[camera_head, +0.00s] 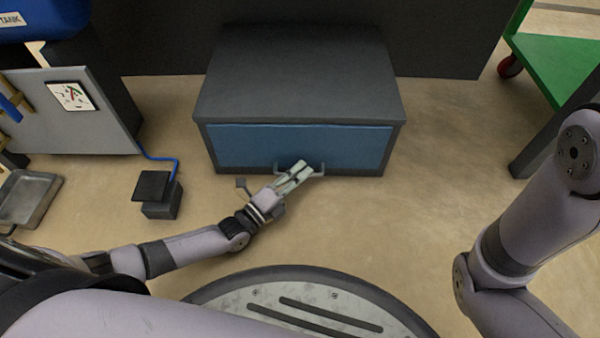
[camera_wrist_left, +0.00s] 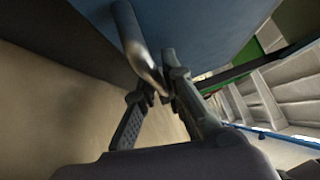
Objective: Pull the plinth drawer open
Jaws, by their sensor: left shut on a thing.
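The plinth drawer's blue front (camera_head: 245,144) sits in a dark grey plinth (camera_head: 300,80) on the floor. The front looks flush with the plinth's frame. A grey bar handle (camera_head: 318,170) runs along its lower middle. My left gripper (camera_head: 297,170) is at the handle, covering its middle, and is shut on it. In the left wrist view the handle (camera_wrist_left: 143,55) comes down from the blue front (camera_wrist_left: 195,25) to between the fingers of my left gripper (camera_wrist_left: 160,95). My right arm is at the right of the head view; its gripper is out of view.
A small black box (camera_head: 160,195) with a blue cable stands on the floor left of the drawer. A grey metal tray (camera_head: 30,198) lies at the far left. A green cart (camera_head: 560,65) stands at the back right. The floor before the drawer is clear apart from my arm.

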